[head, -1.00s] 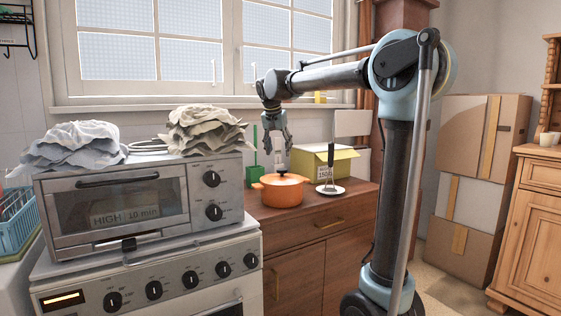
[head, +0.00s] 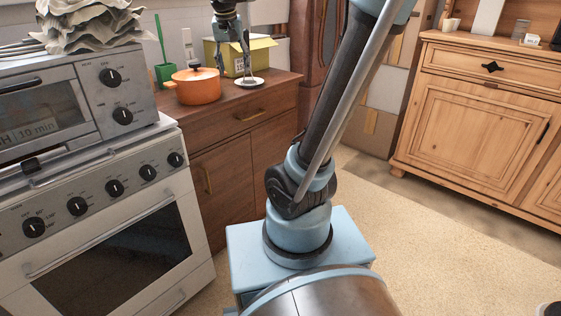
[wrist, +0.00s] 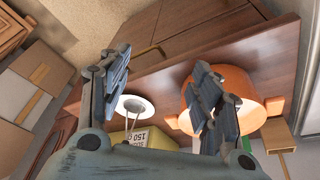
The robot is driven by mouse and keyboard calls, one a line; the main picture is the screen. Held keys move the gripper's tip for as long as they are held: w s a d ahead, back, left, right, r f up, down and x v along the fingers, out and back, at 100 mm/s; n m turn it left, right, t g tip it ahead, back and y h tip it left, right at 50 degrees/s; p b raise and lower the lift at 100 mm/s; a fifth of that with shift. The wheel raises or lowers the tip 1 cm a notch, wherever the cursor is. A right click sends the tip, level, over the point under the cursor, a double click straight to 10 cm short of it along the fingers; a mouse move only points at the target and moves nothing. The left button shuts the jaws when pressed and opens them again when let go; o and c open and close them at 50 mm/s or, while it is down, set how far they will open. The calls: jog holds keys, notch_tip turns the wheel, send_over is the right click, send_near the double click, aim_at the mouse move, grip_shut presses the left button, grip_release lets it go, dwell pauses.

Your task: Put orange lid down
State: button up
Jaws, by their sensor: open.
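The orange pot (head: 196,90) stands on the brown dresser (head: 262,92), beside the stove. In the wrist view, the two fingers (wrist: 162,68) are spread apart. The pot (wrist: 243,82) is behind the finger on the right, which hides part of it.
A yellow box (head: 262,53) and a green holder (head: 165,73) stand behind. The toaster oven (head: 60,110) borders the left.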

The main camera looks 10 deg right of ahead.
jog(key=s+d+f, duration=0.3)
jog(key=s+f, duration=0.5)
jog(key=s+d+f+n, duration=0.1)
jog(key=s+d+f, duration=0.3)
jog(key=s+f, duration=0.3)
jog(key=s+d+f+n+g+y, duration=0.1)
jog(key=s+d+f, duration=0.2)
jog(key=s+f, duration=0.5)
notch_tip(320, 180, down, 2)
jog(key=shift+s+d+f, duration=0.1)
jog(key=shift+s+d, duration=0.15)
jog(key=shift+s, duration=0.1)
jog(key=shift+w+f, duration=0.2)
jog(key=shift+w, duration=0.3)
